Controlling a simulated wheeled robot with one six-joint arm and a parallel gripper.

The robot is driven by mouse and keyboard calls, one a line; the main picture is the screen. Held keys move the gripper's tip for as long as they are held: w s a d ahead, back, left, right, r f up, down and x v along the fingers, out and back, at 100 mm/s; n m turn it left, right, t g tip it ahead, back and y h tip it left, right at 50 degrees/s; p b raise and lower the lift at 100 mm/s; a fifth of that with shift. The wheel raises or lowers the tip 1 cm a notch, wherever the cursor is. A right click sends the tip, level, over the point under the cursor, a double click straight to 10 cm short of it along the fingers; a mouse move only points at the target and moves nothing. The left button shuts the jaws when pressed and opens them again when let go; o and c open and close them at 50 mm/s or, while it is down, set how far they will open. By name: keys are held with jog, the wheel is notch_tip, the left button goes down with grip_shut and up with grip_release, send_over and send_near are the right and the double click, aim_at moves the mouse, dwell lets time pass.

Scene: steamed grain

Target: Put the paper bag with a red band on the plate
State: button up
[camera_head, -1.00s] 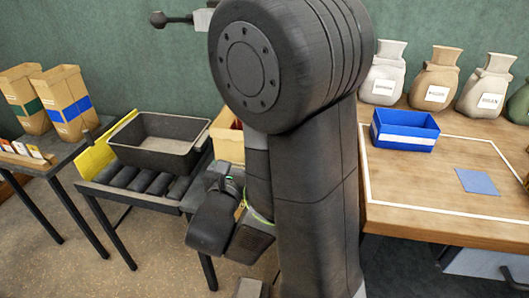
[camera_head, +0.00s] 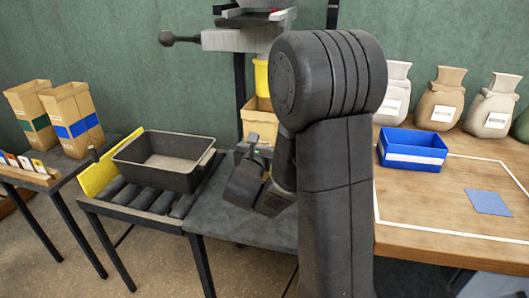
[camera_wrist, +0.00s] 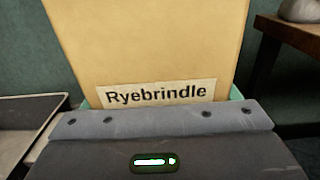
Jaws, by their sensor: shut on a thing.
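My gripper (camera_head: 254,145) is shut on a tan paper bag (camera_head: 260,120), left of my arm's large dark link in the head view. In the wrist view the bag (camera_wrist: 150,45) rises upright in front of my gripper, with a white label reading "Ryebrindle" low on its face. A teal edge shows beside the label; no red band is visible on the part I see. Two more tan bags stand on the left table, one with a green band (camera_head: 40,123) and one with a blue band (camera_head: 83,126). I cannot pick out the plate for certain.
A black tray (camera_head: 165,180) sits on a roller stand beside a yellow panel (camera_head: 98,175). A grey surface (camera_head: 240,222) lies below my gripper. A machine (camera_head: 240,38) with a yellow spout stands behind. The right table holds a blue bin (camera_head: 412,160), sacks and a blue square (camera_head: 488,202).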

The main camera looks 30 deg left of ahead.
jog(key=shift+w+a+f+b, duration=0.15)
jog(key=shift+f+b, duration=0.1)
jog(key=shift+f, duration=0.3)
jog(key=shift+w+d+f+b, duration=0.1)
jog(key=shift+w+f+b, duration=0.1)
jog(key=shift+f, duration=0.4)
jog(key=shift+w+a+f+b, duration=0.1)
jog(key=shift+f+b, duration=0.15)
jog(key=shift+f, duration=0.3)
jog(key=shift+f, duration=0.15)
jog(key=o, duration=1)
jog(key=shift+c, duration=0.2)
jog(key=p+v, duration=0.1)
jog(key=v, duration=1.1)
